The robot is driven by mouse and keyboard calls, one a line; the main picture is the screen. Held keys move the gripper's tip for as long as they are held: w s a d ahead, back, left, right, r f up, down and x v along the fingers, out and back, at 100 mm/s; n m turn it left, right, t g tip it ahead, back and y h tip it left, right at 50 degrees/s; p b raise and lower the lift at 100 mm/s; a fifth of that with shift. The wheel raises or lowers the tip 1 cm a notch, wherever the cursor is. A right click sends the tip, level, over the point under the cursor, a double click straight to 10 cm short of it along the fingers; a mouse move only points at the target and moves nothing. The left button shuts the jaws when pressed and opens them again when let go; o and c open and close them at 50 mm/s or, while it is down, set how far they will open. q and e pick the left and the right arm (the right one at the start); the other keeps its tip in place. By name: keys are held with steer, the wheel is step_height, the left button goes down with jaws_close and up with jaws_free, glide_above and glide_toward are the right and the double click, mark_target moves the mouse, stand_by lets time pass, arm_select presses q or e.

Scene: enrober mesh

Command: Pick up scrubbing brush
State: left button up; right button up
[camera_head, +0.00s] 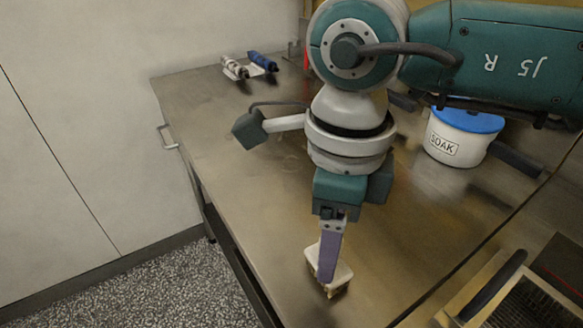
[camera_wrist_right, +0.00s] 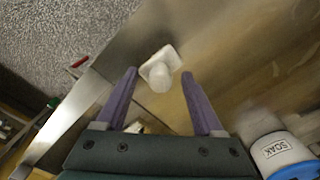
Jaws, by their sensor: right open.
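The scrubbing brush (camera_head: 342,274) looks like a small off-white block with a raised grip and lies on the metal table near its front edge. In the right wrist view the pale brush (camera_wrist_right: 160,70) shows ahead of and between the fingertips. My right gripper (camera_head: 326,278) points down over the brush, and its purple fingers partly hide it. In the right wrist view my right gripper (camera_wrist_right: 159,74) is open with nothing held between its fingers. Whether a finger touches the brush is unclear. My left gripper is not in view.
A white SOAK tub (camera_head: 458,138) with a blue lid stands at the right. Two small items, one white (camera_head: 235,69) and one blue (camera_head: 263,62), lie at the back left. A mesh-bottomed tray (camera_head: 520,305) is at lower right. The table (camera_head: 225,125) left of my arm is clear.

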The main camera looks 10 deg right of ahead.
steer(key=shift+f, duration=0.2)
jaws_close()
stand_by(0.5)
